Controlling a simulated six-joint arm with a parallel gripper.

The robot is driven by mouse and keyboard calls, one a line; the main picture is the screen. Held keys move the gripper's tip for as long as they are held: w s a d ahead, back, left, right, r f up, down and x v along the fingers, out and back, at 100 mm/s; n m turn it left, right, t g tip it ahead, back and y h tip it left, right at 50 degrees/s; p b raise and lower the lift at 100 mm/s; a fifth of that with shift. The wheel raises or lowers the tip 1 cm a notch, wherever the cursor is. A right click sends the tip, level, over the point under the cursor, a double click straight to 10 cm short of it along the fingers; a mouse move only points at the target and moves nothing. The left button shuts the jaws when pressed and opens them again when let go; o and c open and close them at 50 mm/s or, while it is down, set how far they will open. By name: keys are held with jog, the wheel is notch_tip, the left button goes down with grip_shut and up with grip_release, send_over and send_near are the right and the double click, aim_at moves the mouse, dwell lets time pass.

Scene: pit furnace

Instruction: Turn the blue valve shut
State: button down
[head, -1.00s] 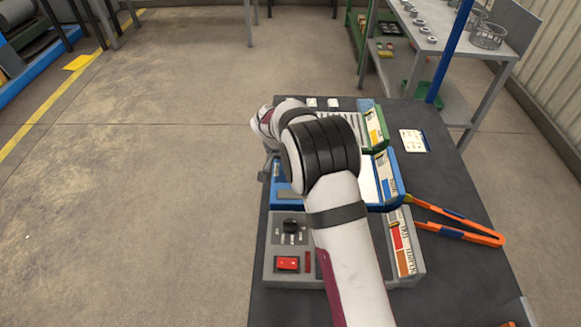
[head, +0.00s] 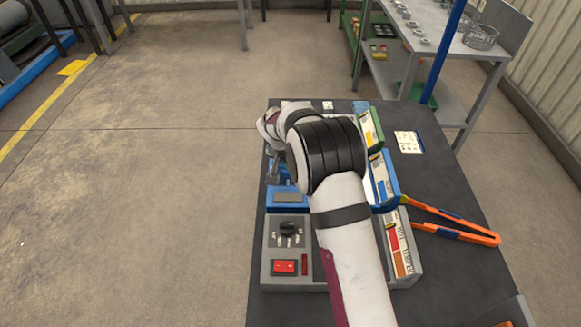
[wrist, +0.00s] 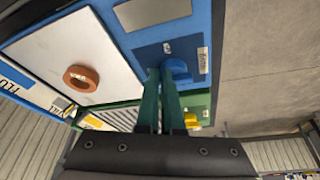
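The blue valve (wrist: 177,70) is a round knob on a dark blue plate of the blue panel (wrist: 222,20) in the wrist view. My gripper (wrist: 161,72) points at that plate, its two green fingers close together with only a thin gap and nothing seen between them. The fingertips are just left of the knob and overlap its left edge; I cannot tell whether they touch it. In the head view my wrist covers much of the blue panel (head: 286,207) and the valve is hidden.
A grey panel (head: 268,262) with a black dial (head: 288,228) and red switch (head: 284,267) stands nearest. A green panel (head: 371,128) lies behind. Orange-handled tongs (head: 455,236) lie right on the dark table (head: 460,265). An orange ring knob (wrist: 82,79) and yellow knob (wrist: 192,120) are near.

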jog(key=shift+w+d+r, duration=0.1)
jog(key=shift+w+d, duration=0.35)
jog(key=shift+d, duration=0.1)
dwell(0.5)
jog(key=s, duration=0.5)
jog(key=shift+a+r, duration=0.3)
jog(key=s+d+v, duration=0.1)
jog(key=v, duration=0.8)
jog(key=s+d+r+g, duration=0.1)
jog(key=s+d+r, duration=0.45)
jog(key=s, duration=0.45)
jog(key=s+d+m+g+y, duration=0.1)
jog(key=s+g+y, duration=0.2)
jog(key=s, duration=2)
jog(key=shift+d, duration=0.1)
